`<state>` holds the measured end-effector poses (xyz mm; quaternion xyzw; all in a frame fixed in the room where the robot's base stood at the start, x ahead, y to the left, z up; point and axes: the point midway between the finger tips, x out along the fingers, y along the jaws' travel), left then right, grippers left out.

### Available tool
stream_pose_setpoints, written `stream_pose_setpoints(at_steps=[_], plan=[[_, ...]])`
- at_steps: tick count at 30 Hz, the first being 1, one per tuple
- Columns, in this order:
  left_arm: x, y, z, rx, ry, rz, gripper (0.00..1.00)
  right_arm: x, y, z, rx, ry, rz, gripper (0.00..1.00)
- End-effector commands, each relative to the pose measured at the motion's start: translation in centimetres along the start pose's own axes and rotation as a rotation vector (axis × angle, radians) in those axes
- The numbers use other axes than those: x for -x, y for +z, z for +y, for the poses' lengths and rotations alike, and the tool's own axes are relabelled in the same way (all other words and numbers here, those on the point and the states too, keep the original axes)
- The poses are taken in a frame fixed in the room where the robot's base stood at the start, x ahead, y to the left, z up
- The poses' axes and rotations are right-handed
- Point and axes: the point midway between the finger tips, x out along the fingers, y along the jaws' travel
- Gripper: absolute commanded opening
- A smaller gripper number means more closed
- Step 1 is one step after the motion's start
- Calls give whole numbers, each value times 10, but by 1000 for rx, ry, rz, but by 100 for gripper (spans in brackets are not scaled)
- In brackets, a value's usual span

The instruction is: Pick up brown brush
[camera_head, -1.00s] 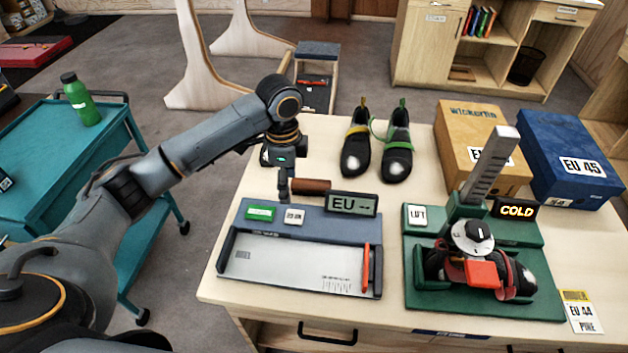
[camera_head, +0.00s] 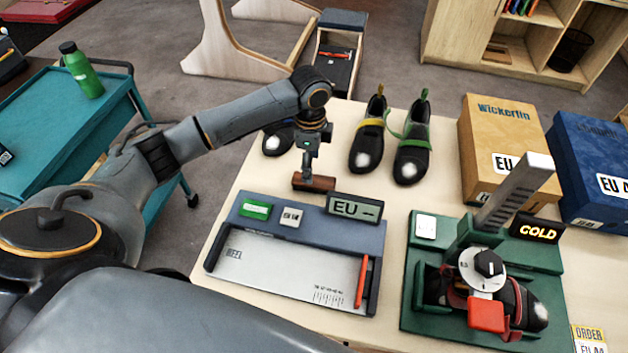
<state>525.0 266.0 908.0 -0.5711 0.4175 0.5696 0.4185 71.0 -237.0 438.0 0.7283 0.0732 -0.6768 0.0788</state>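The brown brush (camera_head: 316,184) lies crosswise behind the measuring device, left of the climbing shoes. My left gripper (camera_head: 307,176) points down at the brush, at its left-to-middle part, with its fingers at or against it. The fingers are small and seen edge-on, so I cannot tell whether they are closed on it. Whether the brush rests on the table or is slightly raised is unclear. My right gripper is out of view.
The measuring device (camera_head: 270,262) with its EU display (camera_head: 354,207) stands just in front of the brush. A black shoe pair (camera_head: 410,150) stands to the right, and another dark shoe (camera_head: 277,140) is partly behind my arm. A green stretching device (camera_head: 415,308) and shoe boxes (camera_head: 510,115) are farther right.

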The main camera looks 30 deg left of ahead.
Motion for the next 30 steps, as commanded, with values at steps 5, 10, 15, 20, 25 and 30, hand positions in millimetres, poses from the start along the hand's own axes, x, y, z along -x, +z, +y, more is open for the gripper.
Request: stream_pose_setpoints(at_steps=[5,10,15,20,25,30], plan=[[-19,0,0,0,0,0,66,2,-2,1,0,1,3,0],[-32,-2,0,0,3,-1,66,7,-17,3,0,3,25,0],[-58,-6,0,0,2,-2,66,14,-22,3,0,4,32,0],[-72,-6,0,0,1,-1,66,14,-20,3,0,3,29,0],[-74,-6,-1,-1,-1,0,66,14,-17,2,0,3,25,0],[-73,-6,-1,0,-1,-1,44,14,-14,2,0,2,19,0]])
